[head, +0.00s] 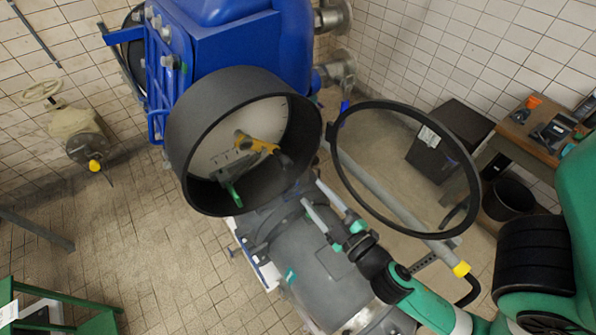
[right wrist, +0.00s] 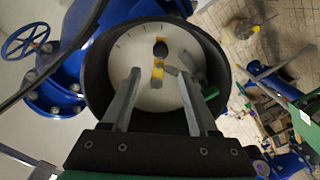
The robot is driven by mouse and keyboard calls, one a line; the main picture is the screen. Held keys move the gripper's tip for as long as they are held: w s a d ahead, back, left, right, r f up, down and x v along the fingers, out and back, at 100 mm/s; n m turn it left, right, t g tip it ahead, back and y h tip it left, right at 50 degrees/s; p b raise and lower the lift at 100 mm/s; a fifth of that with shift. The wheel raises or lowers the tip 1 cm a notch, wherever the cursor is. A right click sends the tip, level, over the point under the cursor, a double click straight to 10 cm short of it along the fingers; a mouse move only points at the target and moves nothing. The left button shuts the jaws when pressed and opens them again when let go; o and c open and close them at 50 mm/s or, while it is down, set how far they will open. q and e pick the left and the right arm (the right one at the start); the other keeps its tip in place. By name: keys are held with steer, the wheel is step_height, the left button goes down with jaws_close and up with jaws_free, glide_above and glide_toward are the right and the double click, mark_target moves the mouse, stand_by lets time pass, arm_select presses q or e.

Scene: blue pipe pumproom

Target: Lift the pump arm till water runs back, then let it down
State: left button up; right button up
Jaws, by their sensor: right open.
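A long grey bar with a yellow end (head: 393,213) runs slantwise past the pipe at right of centre. It looks like the pump arm, but I cannot tell for sure. My right gripper (head: 312,193) is open, its two grey fingers pointing at the mouth of a round black housing (head: 182,145). Inside the housing are a pale dial (head: 213,143), a yellow piece (head: 262,146) and a green piece (head: 233,192). In the right wrist view the open fingers (right wrist: 158,75) stand either side of the yellow piece (right wrist: 157,70), with nothing seen gripped. No running water shows. My left gripper is not in view.
A hinged black ring cover (head: 346,179) stands open right of the housing. The blue pump body (head: 220,50) is behind it. A grey pipe (head: 318,275) lies below. A wooden table (head: 515,130) and black box (head: 450,140) are at right.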

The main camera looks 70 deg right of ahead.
mark_target(289, 166)
steer(key=p+x, duration=0.6)
steer(key=x, duration=0.6)
steer(key=shift+s, duration=0.1)
steer(key=shift+x, duration=0.8)
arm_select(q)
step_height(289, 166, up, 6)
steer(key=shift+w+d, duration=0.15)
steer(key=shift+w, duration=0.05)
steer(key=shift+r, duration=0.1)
arm_select(e)
steer(key=shift+c, duration=0.3)
jaws_close()
